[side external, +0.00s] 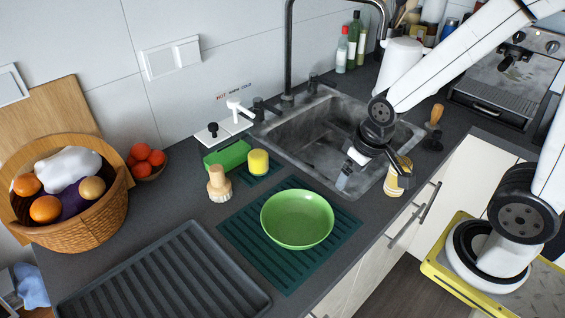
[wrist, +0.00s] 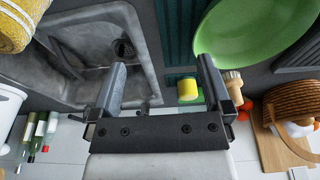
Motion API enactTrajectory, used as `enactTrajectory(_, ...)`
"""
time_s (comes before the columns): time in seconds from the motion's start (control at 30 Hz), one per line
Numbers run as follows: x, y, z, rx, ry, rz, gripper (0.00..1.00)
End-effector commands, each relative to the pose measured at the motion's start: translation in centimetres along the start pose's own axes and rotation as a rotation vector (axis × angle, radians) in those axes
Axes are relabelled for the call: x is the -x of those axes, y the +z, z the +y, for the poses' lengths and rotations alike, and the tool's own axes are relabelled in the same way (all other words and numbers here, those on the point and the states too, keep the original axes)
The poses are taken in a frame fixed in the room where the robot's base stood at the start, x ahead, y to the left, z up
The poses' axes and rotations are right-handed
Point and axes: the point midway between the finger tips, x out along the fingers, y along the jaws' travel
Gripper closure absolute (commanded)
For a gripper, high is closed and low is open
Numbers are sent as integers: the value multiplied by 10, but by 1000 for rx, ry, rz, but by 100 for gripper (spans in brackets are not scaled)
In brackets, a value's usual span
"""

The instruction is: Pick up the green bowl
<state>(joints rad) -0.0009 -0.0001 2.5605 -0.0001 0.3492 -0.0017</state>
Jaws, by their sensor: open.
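The green bowl (side external: 297,218) sits upright and empty on a dark green ribbed mat (side external: 243,234) on the counter, right of the black drying tray. It also shows in the wrist view (wrist: 255,32) at the top right, partly cut off by the frame edge. My gripper (side external: 343,181) is above the sink, to the right of the bowl and apart from it. In the wrist view my gripper (wrist: 160,72) has its two fingers spread wide with nothing between them.
The sink (side external: 305,133) with its tall faucet is behind the bowl. A black tray (side external: 165,275) and a fruit basket (side external: 85,215) are at left.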

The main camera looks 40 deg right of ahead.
Motion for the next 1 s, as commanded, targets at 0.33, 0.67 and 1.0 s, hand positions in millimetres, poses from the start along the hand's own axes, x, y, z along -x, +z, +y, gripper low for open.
enactTrajectory(0.33,0,0,0,-2,0,0,0)
enactTrajectory(0.67,0,0,0,-3,0,0,53)
enactTrajectory(1.0,0,1,1,-17,-2,-7,53)
